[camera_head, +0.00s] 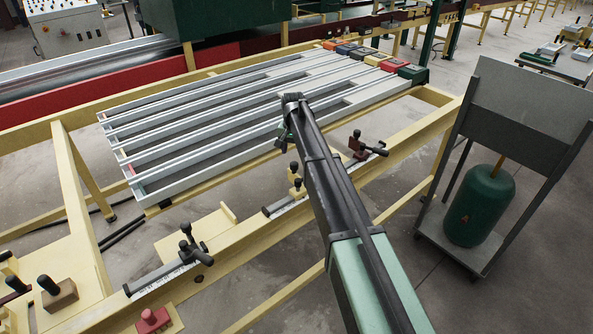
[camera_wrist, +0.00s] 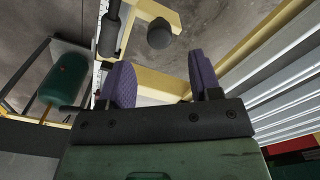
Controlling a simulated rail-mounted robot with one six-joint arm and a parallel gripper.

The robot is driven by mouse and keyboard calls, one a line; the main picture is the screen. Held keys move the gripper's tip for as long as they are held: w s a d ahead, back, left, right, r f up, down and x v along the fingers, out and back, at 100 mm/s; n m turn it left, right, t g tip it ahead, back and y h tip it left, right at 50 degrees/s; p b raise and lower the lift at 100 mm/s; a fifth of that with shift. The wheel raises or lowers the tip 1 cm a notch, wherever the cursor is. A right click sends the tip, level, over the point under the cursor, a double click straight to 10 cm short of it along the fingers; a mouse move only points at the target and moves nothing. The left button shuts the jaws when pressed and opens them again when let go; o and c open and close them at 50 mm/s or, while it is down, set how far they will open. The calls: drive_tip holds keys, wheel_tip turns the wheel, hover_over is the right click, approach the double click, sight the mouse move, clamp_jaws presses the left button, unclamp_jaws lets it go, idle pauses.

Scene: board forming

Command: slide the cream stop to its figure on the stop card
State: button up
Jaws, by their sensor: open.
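The cream stop (camera_head: 297,190) sits on the front rail, with dark round-ended handles on it. My gripper (camera_wrist: 160,78) is open, its two purple-padded fingers apart with nothing held between them. In the wrist view a dark round knob (camera_wrist: 159,34) shows beyond the fingers near cream-coloured parts; I cannot tell which stop it belongs to. My arm hides the gripper in the head view, so its exact distance from the cream stop cannot be told. I cannot make out a readable stop card.
Long grey channels (camera_head: 200,144) lie behind the rail. A cart with a grey panel (camera_head: 530,112) and green cylinder (camera_head: 480,205) stands at right.

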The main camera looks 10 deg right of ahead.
sight(294, 163)
wheel_tip(294, 163, down, 7)
drive_tip(key=b, duration=0.5)
drive_tip(key=shift+r, duration=0.25)
drive_tip(key=shift+c, duration=0.2)
